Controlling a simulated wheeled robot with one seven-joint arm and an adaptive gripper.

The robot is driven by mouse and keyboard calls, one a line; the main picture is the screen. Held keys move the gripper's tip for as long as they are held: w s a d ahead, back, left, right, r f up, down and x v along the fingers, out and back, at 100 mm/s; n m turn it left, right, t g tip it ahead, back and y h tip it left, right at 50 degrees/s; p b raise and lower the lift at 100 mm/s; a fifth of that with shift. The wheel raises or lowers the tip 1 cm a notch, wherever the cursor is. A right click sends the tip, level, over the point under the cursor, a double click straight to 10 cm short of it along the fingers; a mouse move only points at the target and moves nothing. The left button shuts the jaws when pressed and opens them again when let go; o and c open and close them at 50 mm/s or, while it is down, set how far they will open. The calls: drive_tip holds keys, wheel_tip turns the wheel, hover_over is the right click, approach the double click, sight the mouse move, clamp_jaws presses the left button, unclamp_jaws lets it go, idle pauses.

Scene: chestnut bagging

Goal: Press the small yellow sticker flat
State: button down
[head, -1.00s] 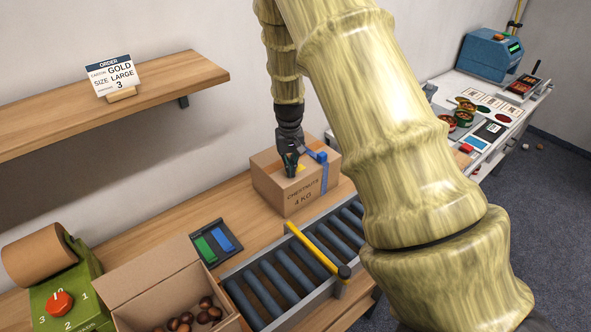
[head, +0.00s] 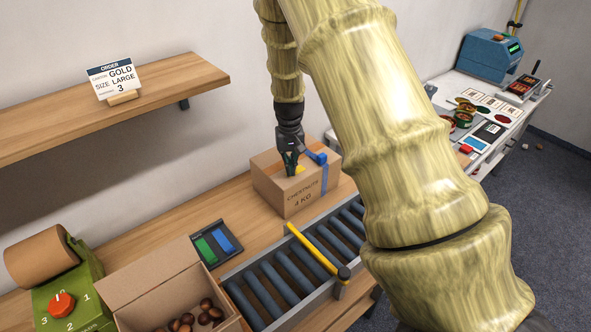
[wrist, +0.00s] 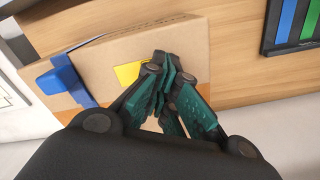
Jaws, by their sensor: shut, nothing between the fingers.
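The small yellow sticker (head: 299,170) lies on the top of a closed brown carton (head: 290,200) marked "CHESTNUTS 4 KG", on the wooden bench. In the wrist view the sticker (wrist: 128,73) shows beside my fingertips, partly covered by them. My gripper (head: 290,172) is shut and empty, pointing down at the carton top; its green fingers (wrist: 165,85) are together. I cannot tell whether the tips touch the carton or sticker. A blue strap or tape runs over the carton, with a blue block (wrist: 58,80) at its edge.
A roller conveyor (head: 290,285) with a yellow bar (head: 315,250) lies in front of the carton. An open carton (head: 150,285) of chestnuts and a tray with green and blue strips (head: 216,242) stand left. A shelf (head: 170,85) is above left.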

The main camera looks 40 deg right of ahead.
drive_tip(key=shift+r+p, duration=1.9)
drive_tip(key=shift+r, duration=1)
